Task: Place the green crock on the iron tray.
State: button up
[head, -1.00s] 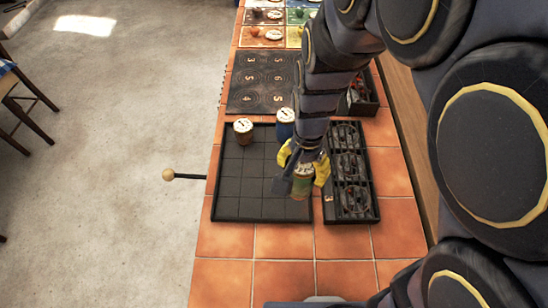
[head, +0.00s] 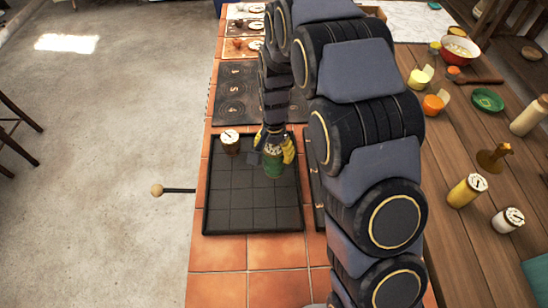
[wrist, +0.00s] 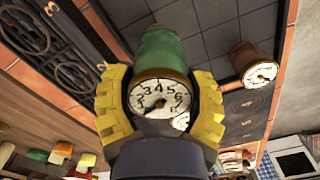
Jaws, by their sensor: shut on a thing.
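The green crock (head: 273,165) has a pale numbered dial on its top. My gripper (head: 272,149) is shut on it; in the wrist view the yellow jaws hold both sides of the crock (wrist: 160,54) around its dial end. The crock is over the upper right part of the iron tray (head: 240,201), a dark, gridded tray with a raised rim. I cannot tell whether its base touches the tray. A brown crock (head: 230,144) stands at the tray's upper left. The brown crock also shows in the wrist view (wrist: 248,58).
A dark numbered plate (head: 236,98) lies beyond the tray. A rod with a round knob (head: 157,190) sticks out left. The tray's middle and near part are bare. My arm covers much of the right side. A wooden table (head: 465,245) with jars and bowls stands right.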

jog(key=shift+w+f, duration=0.1)
jog(key=shift+f, duration=1.5)
jog(key=shift+f, duration=0.15)
jog(key=o, duration=1.2)
